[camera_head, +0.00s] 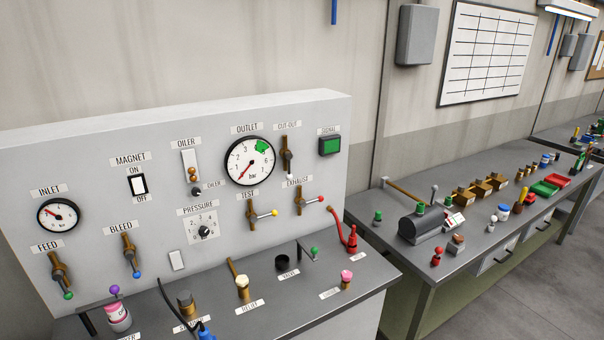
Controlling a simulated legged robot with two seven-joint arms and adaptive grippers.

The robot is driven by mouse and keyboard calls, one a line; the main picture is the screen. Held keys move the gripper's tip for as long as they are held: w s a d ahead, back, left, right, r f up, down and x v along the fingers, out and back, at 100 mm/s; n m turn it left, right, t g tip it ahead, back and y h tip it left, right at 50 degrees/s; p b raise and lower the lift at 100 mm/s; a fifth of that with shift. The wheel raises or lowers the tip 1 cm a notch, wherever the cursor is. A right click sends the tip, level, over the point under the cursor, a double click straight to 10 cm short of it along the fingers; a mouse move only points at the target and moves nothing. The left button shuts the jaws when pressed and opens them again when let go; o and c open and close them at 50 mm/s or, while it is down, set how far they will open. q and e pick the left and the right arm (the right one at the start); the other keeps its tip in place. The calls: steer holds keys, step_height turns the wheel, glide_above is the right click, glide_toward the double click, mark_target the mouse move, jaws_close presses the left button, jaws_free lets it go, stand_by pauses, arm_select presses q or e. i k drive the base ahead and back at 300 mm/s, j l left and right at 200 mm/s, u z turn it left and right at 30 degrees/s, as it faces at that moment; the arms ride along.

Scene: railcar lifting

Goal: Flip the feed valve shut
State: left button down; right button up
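The feed valve (60,272) is at the lower left of the upright panel (100,165), under the FEED label (47,246). It has a brass body, and its lever points down and slightly right to a green knob (68,295). The bleed valve (131,254) with a blue knob is to its right. The inlet gauge (59,216) is above the feed valve, its needle toward the upper left. Neither of my grippers is in view.
A grey bench top (270,300) in front of the panel holds several knobs and fittings. A pink-and-white container (118,318) and a purple ball (114,290) stand near the feed valve. A second bench (480,220) with many small parts is at the right.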

mark_target(58, 274)
steer(key=u, duration=1.75)
steer(key=i+j, duration=0.2)
steer(key=j, duration=0.25)
steer(key=i+j, duration=0.2)
steer(key=j, duration=0.25)
steer(key=i+j, duration=0.2)
steer(key=j, duration=0.25)
steer(key=i+j+z, duration=0.1)
steer(key=j, duration=0.3)
steer(key=i+j, duration=0.3)
steer(key=j, duration=0.15)
steer(key=i+j, duration=0.15)
steer(key=j, duration=0.35)
steer(key=i+j, duration=0.2)
steer(key=j, duration=0.25)
steer(key=i+j, duration=0.2)
steer(key=j, duration=0.25)
steer(key=z, duration=0.05)
